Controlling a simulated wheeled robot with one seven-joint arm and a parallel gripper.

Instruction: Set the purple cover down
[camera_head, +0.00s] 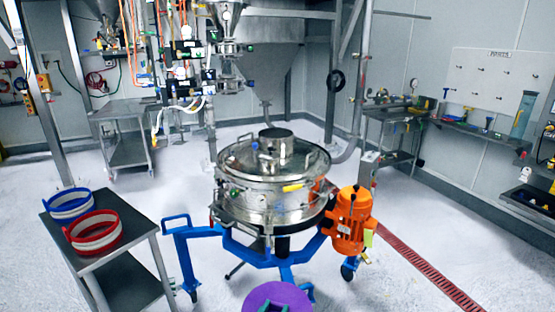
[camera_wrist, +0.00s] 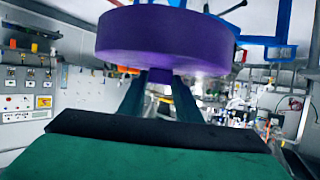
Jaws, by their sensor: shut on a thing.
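The purple cover (camera_head: 276,297) is a round disc at the bottom edge of the head view, partly cut off. In the wrist view the purple cover (camera_wrist: 165,38) shows as a thick disc in front of my gripper (camera_wrist: 160,80). The dark fingers reach to a small purple part under the disc and are shut on it. The cover is held in the air, clear of any surface that I can see. In the head view only a small dark green part of my gripper (camera_head: 273,308) shows at the bottom edge.
The steel sifter (camera_head: 270,195) stands ahead on a blue wheeled frame (camera_head: 190,232) with an orange motor (camera_head: 350,222). A dark table (camera_head: 100,252) at the left carries a blue ring (camera_head: 70,205) and a red ring (camera_head: 92,232).

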